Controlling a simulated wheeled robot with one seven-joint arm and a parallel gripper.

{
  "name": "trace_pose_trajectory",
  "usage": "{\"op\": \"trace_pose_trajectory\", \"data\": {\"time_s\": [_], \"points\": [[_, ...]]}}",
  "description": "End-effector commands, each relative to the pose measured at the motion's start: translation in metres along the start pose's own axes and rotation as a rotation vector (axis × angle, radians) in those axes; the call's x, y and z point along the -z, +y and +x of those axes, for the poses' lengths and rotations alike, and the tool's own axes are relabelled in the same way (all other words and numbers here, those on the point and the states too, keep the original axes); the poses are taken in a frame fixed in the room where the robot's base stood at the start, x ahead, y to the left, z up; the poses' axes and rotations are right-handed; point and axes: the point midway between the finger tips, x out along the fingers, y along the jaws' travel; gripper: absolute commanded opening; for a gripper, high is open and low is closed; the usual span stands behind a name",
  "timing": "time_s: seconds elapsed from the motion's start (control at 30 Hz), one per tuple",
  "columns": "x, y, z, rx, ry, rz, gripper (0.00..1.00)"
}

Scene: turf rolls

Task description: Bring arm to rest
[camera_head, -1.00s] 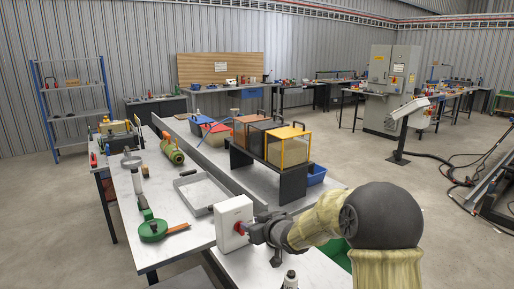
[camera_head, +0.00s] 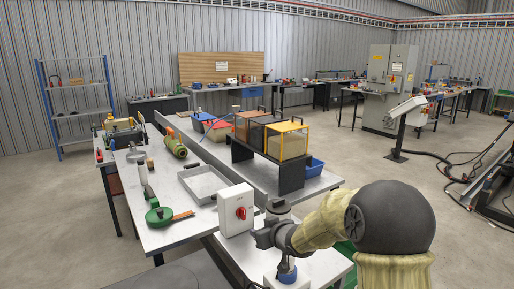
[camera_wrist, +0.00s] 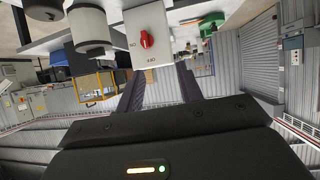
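My gripper (camera_head: 262,238) is in front of and slightly right of a white switch box (camera_head: 235,208) with a red knob (camera_head: 240,213), apart from it. In the wrist view the two dark fingers (camera_wrist: 159,84) stand apart with nothing between them. The box (camera_wrist: 150,22) and its red knob (camera_wrist: 146,39) show beyond the fingertips, with ON and OFF marks by the knob. My arm, in a yellowish sleeve, is bent at the lower right of the head view.
A grey cylinder (camera_head: 279,209) stands close behind my gripper. A white block with a blue part (camera_head: 287,268) is below it. A grey tray (camera_head: 203,182), a green round tool (camera_head: 158,216) and a rack of coloured cases (camera_head: 287,142) are on the benches.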

Motion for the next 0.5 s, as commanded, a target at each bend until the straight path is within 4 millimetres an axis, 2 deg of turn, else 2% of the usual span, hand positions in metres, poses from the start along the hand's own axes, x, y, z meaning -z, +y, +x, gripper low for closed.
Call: {"op": "trace_pose_trajectory", "data": {"time_s": [0.27,0.37,0.5], "points": [[-0.058,0.015,-0.032,-0.117,-0.163,0.047,0.36],[-0.087,0.02,-0.05,-0.165,-0.244,0.077,0.36],[-0.14,0.021,-0.088,-0.236,-0.391,0.141,0.36]]}}
